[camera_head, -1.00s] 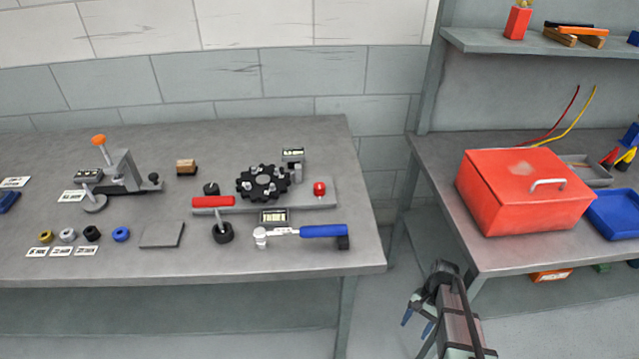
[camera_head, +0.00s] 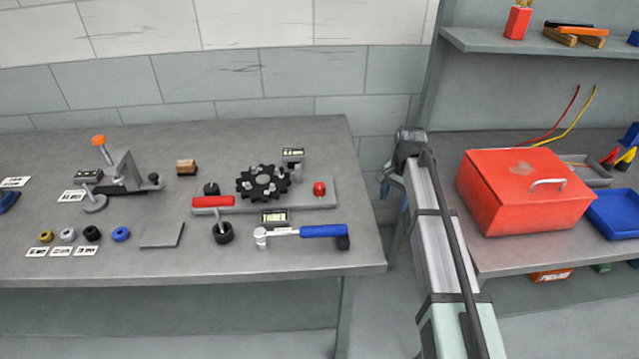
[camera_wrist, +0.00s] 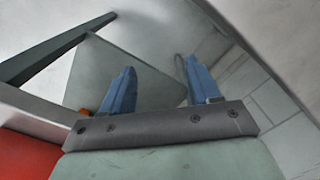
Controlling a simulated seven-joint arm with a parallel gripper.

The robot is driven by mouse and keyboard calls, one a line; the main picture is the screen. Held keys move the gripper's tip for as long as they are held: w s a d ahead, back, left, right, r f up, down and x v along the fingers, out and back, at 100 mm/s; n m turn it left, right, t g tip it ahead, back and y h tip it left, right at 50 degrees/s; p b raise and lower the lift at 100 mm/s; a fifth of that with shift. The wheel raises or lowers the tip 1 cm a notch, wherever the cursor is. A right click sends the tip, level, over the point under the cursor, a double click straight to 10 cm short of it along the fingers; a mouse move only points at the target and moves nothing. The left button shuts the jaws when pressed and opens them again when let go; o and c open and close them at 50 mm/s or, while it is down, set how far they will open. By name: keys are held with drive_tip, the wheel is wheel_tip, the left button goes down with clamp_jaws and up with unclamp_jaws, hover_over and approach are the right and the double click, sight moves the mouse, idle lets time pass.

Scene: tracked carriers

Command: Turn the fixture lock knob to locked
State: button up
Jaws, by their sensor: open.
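The fixture (camera_head: 300,203) is a grey plate on the left bench, with a black toothed wheel (camera_head: 263,183) and a red-handled lever (camera_head: 213,202). A red knob (camera_head: 319,189) stands at the plate's right end and a black knob (camera_head: 211,189) near its left end. Which one is the lock knob, and its turn state, I cannot tell. My gripper (camera_head: 392,192) is open and empty, to the right of the fixture and apart from it, over the gap between the benches. Its two blue fingers show spread in the wrist view (camera_wrist: 158,80); the fixture is not seen there.
A ratchet wrench (camera_head: 320,231) with a blue handle lies in front of the fixture. A clamp stand (camera_head: 122,175) and several small rings are further left. A red box (camera_head: 520,195) sits on the right bench, beside my arm. A shelf post (camera_head: 432,80) rises behind my gripper.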

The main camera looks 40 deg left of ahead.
drive_tip(key=shift+n, duration=0.4)
drive_tip(key=s+a+r, duration=0.1)
drive_tip(key=a+r, duration=0.1)
drive_tip(key=r, duration=0.1)
drive_tip(key=s+a+r, duration=0.2)
drive_tip(key=a+r, duration=0.1)
drive_tip(key=s+a+r, duration=0.1)
drive_tip(key=a+r, duration=0.2)
drive_tip(key=shift+s+a+r, duration=0.25)
drive_tip(key=shift+r, duration=0.15)
drive_tip(key=n, duration=0.1)
approach(319, 186)
wheel_tip(319, 186, down, 9)
drive_tip(key=shift+a+f, duration=0.1)
drive_tip(key=shift+a, duration=0.05)
drive_tip(key=shift+n, duration=0.3)
drive_tip(key=c, duration=1)
